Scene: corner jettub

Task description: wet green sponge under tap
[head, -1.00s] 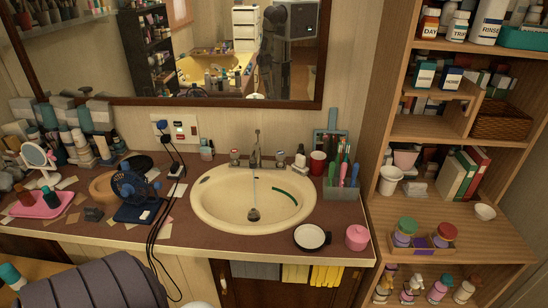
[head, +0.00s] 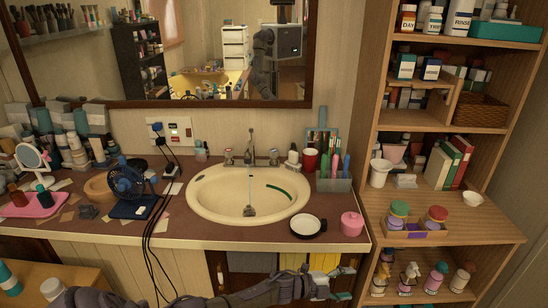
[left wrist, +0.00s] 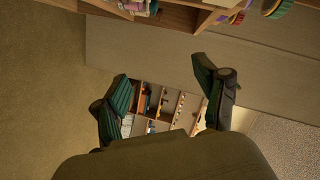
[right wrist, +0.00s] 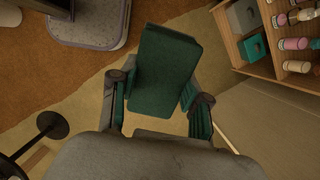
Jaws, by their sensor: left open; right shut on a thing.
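The green sponge (right wrist: 163,72) is a dark green block between the fingers of my right gripper (right wrist: 160,98) in the right wrist view. That gripper is shut on it, away from the basin and out of the head view. My left gripper (head: 343,284) is open and empty in front of the counter, below its front edge. Its open fingers also show in the left wrist view (left wrist: 160,85). The tap (head: 251,150) stands at the back of the cream basin (head: 205,205). A thin pale stream runs from it to the drain. A green curved strip (head: 279,192) lies inside the basin.
A black-rimmed round dish (head: 308,226) and a pink jar (head: 351,223) stand right of the basin. A red cup (head: 311,160) and a brush holder (head: 334,184) are behind. A blue fan (head: 134,187) with cables is left. Wooden shelves (head: 480,237) bound the right.

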